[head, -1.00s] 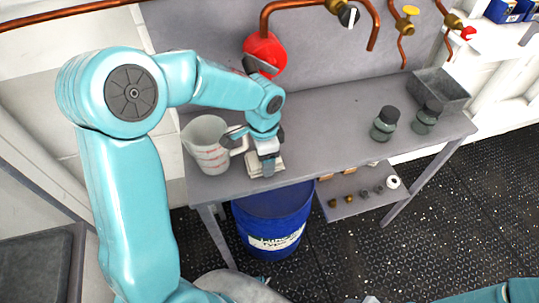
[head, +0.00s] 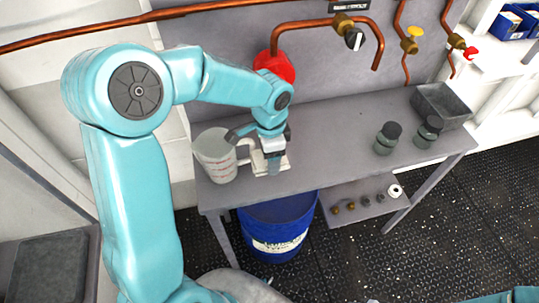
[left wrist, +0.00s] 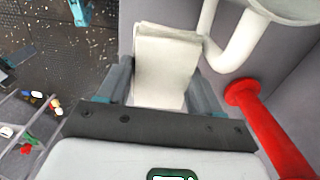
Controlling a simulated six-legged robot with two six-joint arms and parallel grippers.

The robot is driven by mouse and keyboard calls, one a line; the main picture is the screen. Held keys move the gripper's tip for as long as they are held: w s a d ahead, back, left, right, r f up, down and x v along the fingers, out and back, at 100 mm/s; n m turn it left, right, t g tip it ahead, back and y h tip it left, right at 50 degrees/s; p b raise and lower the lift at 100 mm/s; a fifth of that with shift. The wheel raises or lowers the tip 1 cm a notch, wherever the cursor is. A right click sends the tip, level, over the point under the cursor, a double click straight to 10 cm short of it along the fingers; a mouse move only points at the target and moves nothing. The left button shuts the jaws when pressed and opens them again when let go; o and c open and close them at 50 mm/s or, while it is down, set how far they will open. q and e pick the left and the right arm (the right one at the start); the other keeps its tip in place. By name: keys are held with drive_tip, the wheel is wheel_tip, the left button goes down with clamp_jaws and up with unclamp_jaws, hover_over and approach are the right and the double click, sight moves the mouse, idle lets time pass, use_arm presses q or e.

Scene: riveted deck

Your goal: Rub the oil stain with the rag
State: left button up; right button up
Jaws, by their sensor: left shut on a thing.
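The rag (head: 284,163) is a folded cream cloth on the grey workbench, just right of the measuring jug. My left gripper (head: 273,163) comes down on it from above and is shut on it. My right gripper is out of view; only a bit of my right arm shows at the lower right of the head view.
The white measuring jug (head: 214,158) stands close left of the gripper, its handle near the rag. Two dark-lidded jars (head: 387,139) and a grey bin (head: 441,105) stand at the right. The middle bench is clear. A blue drum (head: 277,228) is below; copper pipes run behind.

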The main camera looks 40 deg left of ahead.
use_arm(q)
drive_tip(key=shift+r+p, duration=1.25)
drive_tip(key=shift+r, duration=0.3)
drive_tip(key=shift+f, duration=0.1)
drive_tip(key=shift+w, duration=0.1)
